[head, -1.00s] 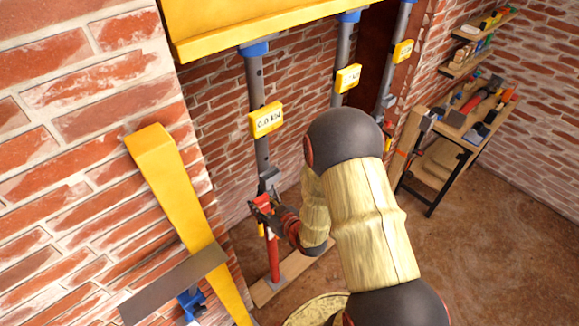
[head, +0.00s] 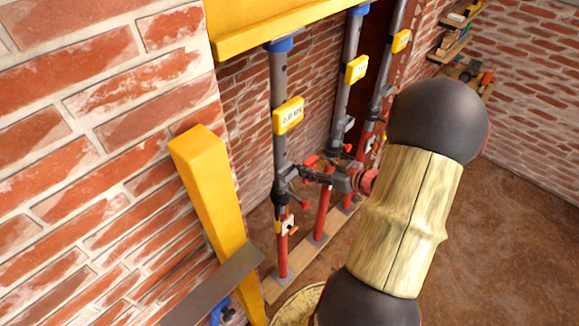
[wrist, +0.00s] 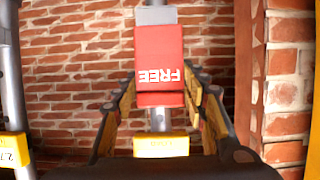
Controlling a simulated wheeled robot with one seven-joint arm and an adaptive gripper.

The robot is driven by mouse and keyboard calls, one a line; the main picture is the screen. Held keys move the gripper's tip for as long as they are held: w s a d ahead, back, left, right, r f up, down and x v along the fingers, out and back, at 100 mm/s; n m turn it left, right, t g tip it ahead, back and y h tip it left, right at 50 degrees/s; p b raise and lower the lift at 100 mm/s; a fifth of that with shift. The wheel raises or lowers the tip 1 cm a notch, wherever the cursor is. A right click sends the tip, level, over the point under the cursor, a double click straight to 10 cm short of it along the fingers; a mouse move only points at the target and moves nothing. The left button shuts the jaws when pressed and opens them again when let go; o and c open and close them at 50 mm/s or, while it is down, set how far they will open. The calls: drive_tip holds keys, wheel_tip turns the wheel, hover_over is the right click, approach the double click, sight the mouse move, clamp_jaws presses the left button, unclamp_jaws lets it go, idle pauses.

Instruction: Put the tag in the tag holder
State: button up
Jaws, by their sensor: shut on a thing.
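In the wrist view a red tag (wrist: 160,60) with FREE upside down in white lies between the fingers of my gripper (wrist: 161,96), which is shut on it. A grey upright prop (wrist: 160,119) shows in line with the tag. A light grey piece (wrist: 156,15) shows at the tag's upper edge; I cannot tell whether it is the tag holder or whether the tag touches it. In the head view my gripper (head: 312,174) is beside the nearest prop (head: 279,145), close to a dark grey fitting on it; the tag is hard to make out there.
The prop carries a yellow load box (head: 288,115). Two more props stand behind, one of them (head: 349,92) close beyond my gripper. A yellow beam (head: 270,30) runs above. A yellow post (head: 212,195) and a brick wall (head: 90,130) stand left; open floor lies right.

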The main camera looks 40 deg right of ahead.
sight(285, 150)
drive_tip(key=shift+d, duration=0.15)
drive_tip(key=shift+w+d+b, duration=0.1)
drive_tip(key=shift+w+b, duration=0.1)
drive_tip(key=shift+b, duration=0.1)
drive_tip(key=shift+w+a+f+b, duration=0.15)
drive_tip(key=shift+w+b, duration=0.5)
drive_tip(key=shift+w, duration=0.9)
drive_tip(key=shift+w+a+b, duration=0.15)
drive_tip(key=shift+w+b, duration=0.5)
drive_tip(key=shift+w, duration=0.9)
drive_tip(key=shift+w+a+f+b, duration=0.15)
drive_tip(key=shift+w+b, duration=0.5)
drive_tip(key=shift+w, duration=0.9)
drive_tip(key=shift+r, duration=0.1)
drive_tip(key=shift+s+p, duration=0.2)
drive_tip(key=shift+p, duration=0.4)
drive_tip(key=shift+f, duration=0.2)
drive_tip(key=shift+f, duration=0.35)
drive_tip(key=shift+f+b, duration=0.8)
drive_tip(key=shift+f, duration=0.45)
